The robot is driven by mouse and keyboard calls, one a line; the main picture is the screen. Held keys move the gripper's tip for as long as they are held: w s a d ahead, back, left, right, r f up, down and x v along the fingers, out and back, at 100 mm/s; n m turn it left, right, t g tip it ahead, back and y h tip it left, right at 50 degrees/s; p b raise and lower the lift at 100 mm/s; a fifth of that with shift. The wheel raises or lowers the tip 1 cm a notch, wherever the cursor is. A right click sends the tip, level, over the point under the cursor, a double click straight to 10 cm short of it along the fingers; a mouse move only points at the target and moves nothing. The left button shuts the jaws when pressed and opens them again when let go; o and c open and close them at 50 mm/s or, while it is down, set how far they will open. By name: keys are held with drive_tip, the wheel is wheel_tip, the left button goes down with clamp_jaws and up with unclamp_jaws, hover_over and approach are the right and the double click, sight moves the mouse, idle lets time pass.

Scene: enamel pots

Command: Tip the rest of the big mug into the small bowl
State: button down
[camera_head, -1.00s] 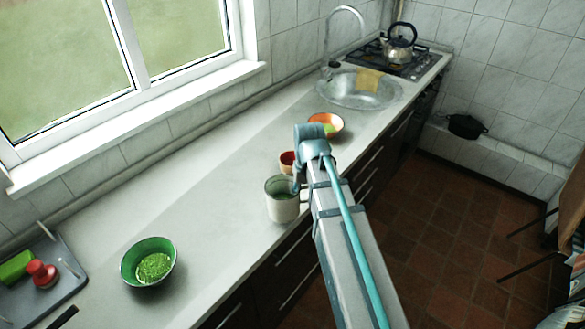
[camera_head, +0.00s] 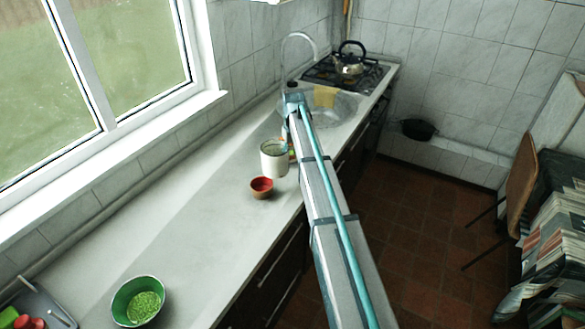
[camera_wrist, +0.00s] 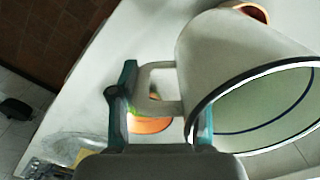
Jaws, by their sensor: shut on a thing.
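The big mug (camera_head: 274,160) is white with a dark rim and looks near upright in the head view. My gripper (camera_wrist: 165,110) is shut on its handle (camera_wrist: 155,80). The wrist view shows the pale greenish inside of the mug (camera_wrist: 265,108); I cannot tell how much is in it. The small bowl (camera_head: 261,190), reddish-brown with a red inside, stands on the counter just nearer the head camera than the mug. It partly shows behind the mug in the wrist view (camera_wrist: 256,12). In the head view my gripper's fingers are largely hidden.
A green bowl (camera_head: 124,299) with green bits stands at the near end of the counter (camera_head: 190,240), by a grey tray (camera_head: 45,300). An orange bowl (camera_wrist: 150,125) shows beneath the gripper. The sink (camera_head: 340,108) and kettle (camera_head: 349,60) lie farther off. The mid-counter is clear.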

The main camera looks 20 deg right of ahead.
drive_tip(key=shift+w+f, duration=0.1)
drive_tip(key=shift+w, duration=0.1)
drive_tip(key=shift+d+f+h+b, duration=0.15)
drive_tip(key=shift+f+h+b, duration=0.1)
drive_tip(key=shift+h+b, duration=0.25)
drive_tip(key=shift+d+f+h+b, duration=0.15)
drive_tip(key=shift+f+h+b, duration=0.1)
drive_tip(key=shift+h, duration=0.45)
drive_tip(key=shift+d+r+h, duration=0.2)
drive_tip(key=shift+r+h, duration=0.55)
drive_tip(key=shift+h, duration=0.25)
drive_tip(key=shift+r+h, duration=0.25)
drive_tip(key=shift+h, duration=0.15)
drive_tip(key=shift+a+r+h+b, duration=0.15)
drive_tip(key=shift+r+h+b, duration=0.1)
drive_tip(key=shift+h, duration=0.3)
drive_tip(key=shift+a+r+h+b, duration=0.1)
drive_tip(key=shift+h+b, duration=0.15)
drive_tip(key=shift+h, duration=0.3)
drive_tip(key=shift+r+h, duration=0.2)
drive_tip(key=shift+h, duration=0.1)
